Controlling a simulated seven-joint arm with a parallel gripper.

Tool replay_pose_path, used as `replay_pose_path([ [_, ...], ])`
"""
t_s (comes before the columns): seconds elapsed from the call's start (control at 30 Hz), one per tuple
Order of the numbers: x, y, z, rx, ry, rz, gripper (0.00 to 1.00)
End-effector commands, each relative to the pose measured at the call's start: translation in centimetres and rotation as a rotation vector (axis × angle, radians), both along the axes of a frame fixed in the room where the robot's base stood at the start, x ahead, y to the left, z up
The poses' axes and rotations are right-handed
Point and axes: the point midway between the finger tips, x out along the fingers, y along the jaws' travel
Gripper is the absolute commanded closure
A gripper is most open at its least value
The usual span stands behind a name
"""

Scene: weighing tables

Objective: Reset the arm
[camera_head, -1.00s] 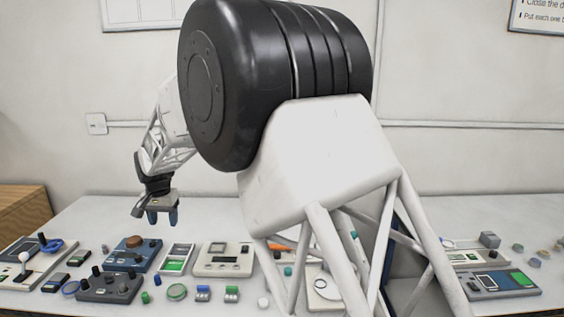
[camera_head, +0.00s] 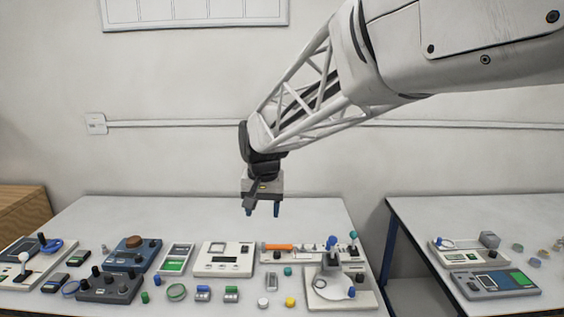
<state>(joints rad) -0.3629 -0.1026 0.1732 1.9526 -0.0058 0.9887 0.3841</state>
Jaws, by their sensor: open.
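My gripper (camera_head: 262,210) hangs above the back part of the left table (camera_head: 110,210), pointing down. Its two blue-tipped fingers are apart with nothing between them. It is well clear of the devices below. My arm reaches in from the upper right.
Below stand a white scale (camera_head: 224,260), a blue device with a brown knob (camera_head: 132,254), a dark knobbed box (camera_head: 110,287) and a white stand with blue knobs (camera_head: 338,287). A gap separates the right table (camera_head: 430,215), which holds a grey-blue device (camera_head: 497,284). The left table's back strip is bare.

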Motion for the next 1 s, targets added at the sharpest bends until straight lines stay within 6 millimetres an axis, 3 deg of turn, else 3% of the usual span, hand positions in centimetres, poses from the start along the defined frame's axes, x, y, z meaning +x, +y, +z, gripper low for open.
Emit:
replay_pose_path([
  [0.1,-2.5,-3.3,0.6,-0.001,-0.012,-0.005,0.43],
  [0.5,-11.3,-12.2,0.8,-0.010,-0.048,-0.005,0.43],
  [1.0,-23.5,-20.2,-1.9,-0.033,-0.087,-0.009,0.43],
])
